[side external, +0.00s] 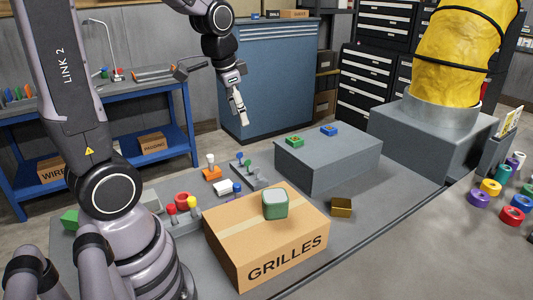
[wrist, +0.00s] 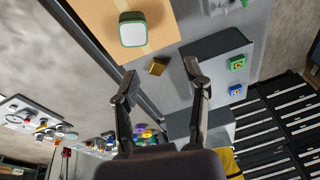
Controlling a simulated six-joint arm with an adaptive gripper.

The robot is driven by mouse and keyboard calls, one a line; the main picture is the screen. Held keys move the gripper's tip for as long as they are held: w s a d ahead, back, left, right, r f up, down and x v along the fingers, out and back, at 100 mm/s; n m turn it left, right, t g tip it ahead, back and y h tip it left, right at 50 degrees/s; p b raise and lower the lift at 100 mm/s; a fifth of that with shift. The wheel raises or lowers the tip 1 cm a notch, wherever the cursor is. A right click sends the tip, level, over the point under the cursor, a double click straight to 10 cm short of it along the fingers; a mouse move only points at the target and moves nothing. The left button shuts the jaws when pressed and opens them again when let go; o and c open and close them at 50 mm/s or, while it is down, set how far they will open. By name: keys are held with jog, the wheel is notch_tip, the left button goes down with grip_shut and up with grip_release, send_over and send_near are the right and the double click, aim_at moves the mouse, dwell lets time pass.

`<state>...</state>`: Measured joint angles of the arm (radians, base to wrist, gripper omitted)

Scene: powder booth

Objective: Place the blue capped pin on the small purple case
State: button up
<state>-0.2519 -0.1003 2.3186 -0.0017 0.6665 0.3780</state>
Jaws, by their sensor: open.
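A small pin with a blue cap (side external: 240,155) stands in a grey holder (side external: 262,182) at the middle of the bench, among other small coloured pins. I cannot make out a purple case in either view. A green case with a pale lid (side external: 275,205) sits on the cardboard box; it also shows in the wrist view (wrist: 132,30). My gripper (side external: 241,115) hangs in the air above the bench's back side, apart from everything. In the wrist view my gripper (wrist: 160,76) has its two fingers spread with nothing between them.
The GRILLES cardboard box (side external: 238,237) stands at the front. A grey block (side external: 325,170) with small green (side external: 295,141) and blue (side external: 328,130) pieces is to its right. A gold block (side external: 341,207) lies between them.

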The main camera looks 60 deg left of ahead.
jog(key=s+d+r+t, duration=0.1)
jog(key=s+d+r, duration=0.2)
jog(key=s, duration=0.3)
jog(key=s+d+r+n+t, duration=0.1)
jog(key=s+d+r, duration=0.2)
jog(key=s, duration=0.3)
jog(key=shift+s+d+r+t+h, duration=0.3)
jog(key=shift+s+d+h, duration=0.1)
jog(key=shift+d, duration=0.15)
jog(key=shift+w, duration=0.1)
